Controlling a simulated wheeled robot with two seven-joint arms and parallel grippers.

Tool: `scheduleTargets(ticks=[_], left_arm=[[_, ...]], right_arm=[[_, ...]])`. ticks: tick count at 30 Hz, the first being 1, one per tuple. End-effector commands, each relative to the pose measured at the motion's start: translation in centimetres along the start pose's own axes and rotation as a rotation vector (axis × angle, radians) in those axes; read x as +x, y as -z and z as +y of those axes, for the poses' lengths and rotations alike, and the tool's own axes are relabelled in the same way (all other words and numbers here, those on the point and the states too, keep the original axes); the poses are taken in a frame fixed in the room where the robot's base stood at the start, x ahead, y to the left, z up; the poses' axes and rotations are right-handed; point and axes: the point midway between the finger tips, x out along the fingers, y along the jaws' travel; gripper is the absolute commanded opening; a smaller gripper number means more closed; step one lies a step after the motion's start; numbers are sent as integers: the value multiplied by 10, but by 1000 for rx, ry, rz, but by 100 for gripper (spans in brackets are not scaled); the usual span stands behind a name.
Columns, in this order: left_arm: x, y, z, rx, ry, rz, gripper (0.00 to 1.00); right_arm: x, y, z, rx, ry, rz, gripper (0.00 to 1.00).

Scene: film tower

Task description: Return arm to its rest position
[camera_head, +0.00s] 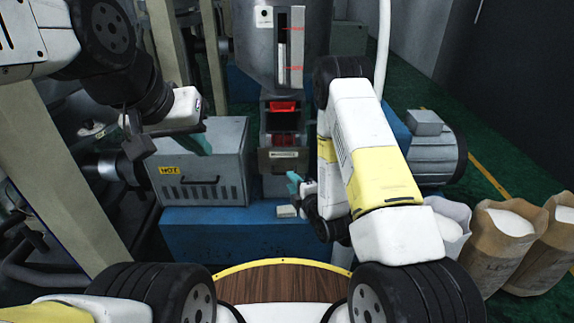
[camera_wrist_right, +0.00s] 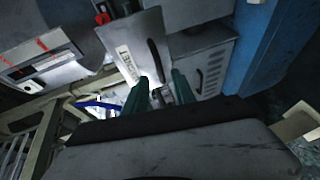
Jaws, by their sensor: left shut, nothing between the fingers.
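My left gripper (camera_head: 198,143), with teal fingers, hangs in front of the grey box marked HOT (camera_head: 232,150) and is shut with nothing in it. My left arm comes in from the upper left. My right gripper (camera_head: 294,184) is low in front of the machine, near its lower front panel (camera_head: 284,160). In the right wrist view its two teal fingers (camera_wrist_right: 160,92) stand apart with nothing seen held between them. A labelled panel with a dark handle (camera_wrist_right: 150,48) shows just beyond the fingertips; I cannot tell whether they touch it.
The grey machine (camera_head: 255,60) has a red part (camera_head: 284,107) in its opening. A blue base (camera_head: 215,235) stands below. A small pale block (camera_head: 287,211) lies on it. Open sacks (camera_head: 510,240) stand at right beside a grey motor (camera_head: 432,155). Green floor is free behind them.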

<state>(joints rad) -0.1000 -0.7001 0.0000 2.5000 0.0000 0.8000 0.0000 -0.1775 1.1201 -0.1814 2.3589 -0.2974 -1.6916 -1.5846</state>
Motion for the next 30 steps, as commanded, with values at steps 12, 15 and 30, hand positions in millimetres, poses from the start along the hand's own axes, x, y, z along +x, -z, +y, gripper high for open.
scheduleTargets(ticks=[12,15,30], left_arm=[[0,0,0,0,0,0,0],[0,0,0,0,0,0,0],[0,0,0,0,0,0,0]], right_arm=[[-5,0,2,3,0,-1,32],[-1,-4,12,31,12,-11,32],[-22,-50,156,600,231,-235,32]])
